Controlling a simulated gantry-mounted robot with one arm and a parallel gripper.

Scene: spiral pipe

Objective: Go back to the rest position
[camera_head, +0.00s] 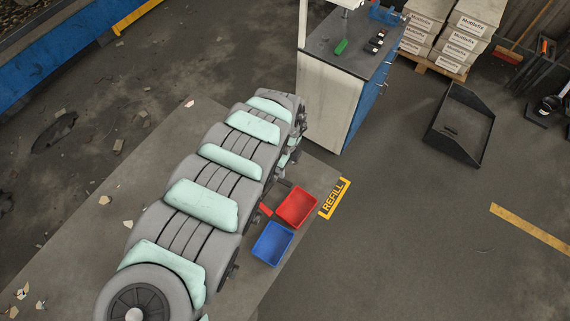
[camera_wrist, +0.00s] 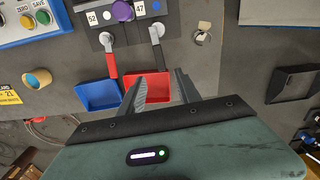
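My gripper (camera_wrist: 158,78) shows in the wrist view with its two grey fingers spread apart. Nothing is between the fingertips; the red bin shows in the gap behind them. In the head view my grey, mint-padded arm runs from the bottom left up to the middle, and it hides the gripper, so its exact place there cannot be told.
A red bin (camera_head: 297,207) and a blue bin (camera_head: 272,243) stand right of my arm, beside a yellow REFILL mark (camera_head: 335,198).

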